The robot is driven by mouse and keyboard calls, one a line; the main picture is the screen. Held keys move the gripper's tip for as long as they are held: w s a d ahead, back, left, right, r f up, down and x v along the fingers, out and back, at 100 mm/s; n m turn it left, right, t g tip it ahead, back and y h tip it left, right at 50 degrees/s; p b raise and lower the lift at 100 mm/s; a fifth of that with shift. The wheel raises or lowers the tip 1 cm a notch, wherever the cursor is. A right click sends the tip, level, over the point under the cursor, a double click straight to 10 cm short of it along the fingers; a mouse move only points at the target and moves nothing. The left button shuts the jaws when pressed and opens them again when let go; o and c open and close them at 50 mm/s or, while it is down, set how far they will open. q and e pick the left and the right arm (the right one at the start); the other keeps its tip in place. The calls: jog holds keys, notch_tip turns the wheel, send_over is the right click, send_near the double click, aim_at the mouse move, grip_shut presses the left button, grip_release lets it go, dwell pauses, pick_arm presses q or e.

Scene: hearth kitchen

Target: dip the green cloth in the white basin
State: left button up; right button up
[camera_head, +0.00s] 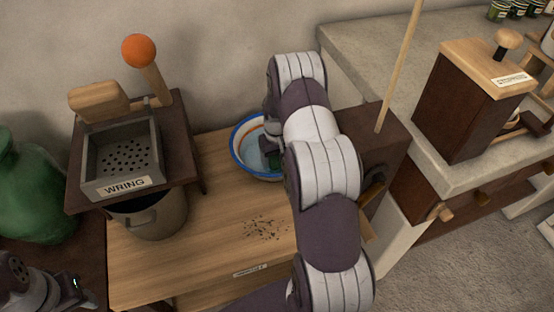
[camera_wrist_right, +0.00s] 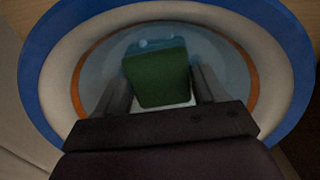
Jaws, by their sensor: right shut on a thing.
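The white basin (camera_head: 236,144) has a blue rim and an orange ring inside, and stands on the wooden table behind my right arm. In the right wrist view the basin (camera_wrist_right: 52,60) fills the picture, with bluish water in it. My right gripper (camera_head: 270,148) reaches down into the basin. In the right wrist view my right gripper (camera_wrist_right: 163,92) is shut on the green cloth (camera_wrist_right: 158,72), which is inside the basin at the water. In the head view the cloth (camera_head: 275,160) shows only as a small dark green patch. My left gripper (camera_head: 75,290) is at the lower left; its jaws are unclear.
A wringer box marked WRING (camera_head: 124,185) with an orange-knobbed lever (camera_head: 139,51) stands left of the basin, above a metal bucket (camera_head: 150,218). Dark specks (camera_head: 266,228) lie on the table (camera_head: 215,255). A dark wooden box (camera_head: 470,98) stands on the right counter. A green jug (camera_head: 35,200) is far left.

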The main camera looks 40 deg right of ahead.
notch_tip(320, 180, up, 12)
jog(key=p, duration=1.1)
jog(key=shift+r, duration=0.2)
